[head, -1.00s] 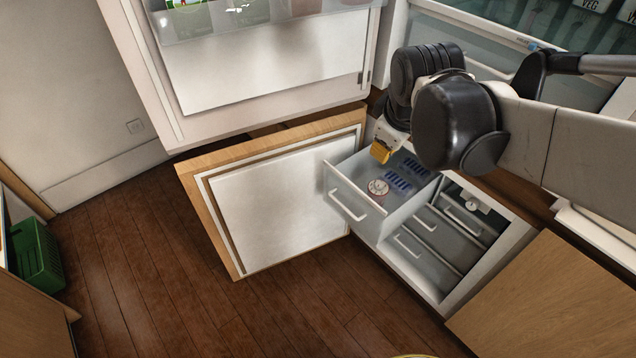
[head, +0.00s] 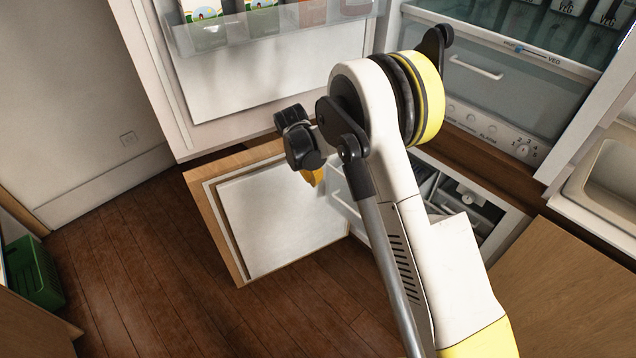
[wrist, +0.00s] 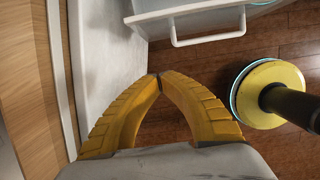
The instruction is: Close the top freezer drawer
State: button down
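The top freezer drawer (head: 338,188) juts out of the freezer compartment. My arm hides most of it in the head view. In the wrist view, the drawer's pale front (wrist: 165,8) and its bar handle (wrist: 205,40) are at the top. My gripper (wrist: 158,78) has its two yellow fingers meeting at the tips, with nothing between them. It is in front of the handle side of the drawer, apart from the handle, near the open freezer door. In the head view only a bit of my gripper (head: 314,177) shows, beside the drawer's left edge.
The open freezer door (head: 285,215) stands left of the drawer; its white inner panel (wrist: 100,50) is close to my left finger. The fridge door (head: 275,70) is open above. Lower drawers sit inside the compartment (head: 505,235). A green crate (head: 35,270) is far left. Wooden floor lies in front.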

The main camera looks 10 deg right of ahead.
aim_at(327, 187)
jog(key=w+d+f+b, duration=0.1)
jog(key=f, duration=0.2)
jog(key=w+d+f+b, duration=0.1)
jog(key=d+f+b, duration=0.1)
jog(key=w+d+f+b, duration=0.1)
jog(key=d+f+b, duration=0.1)
jog(key=f, duration=0.1)
jog(key=shift+w+f, duration=0.35)
jog(key=shift+d, duration=0.15)
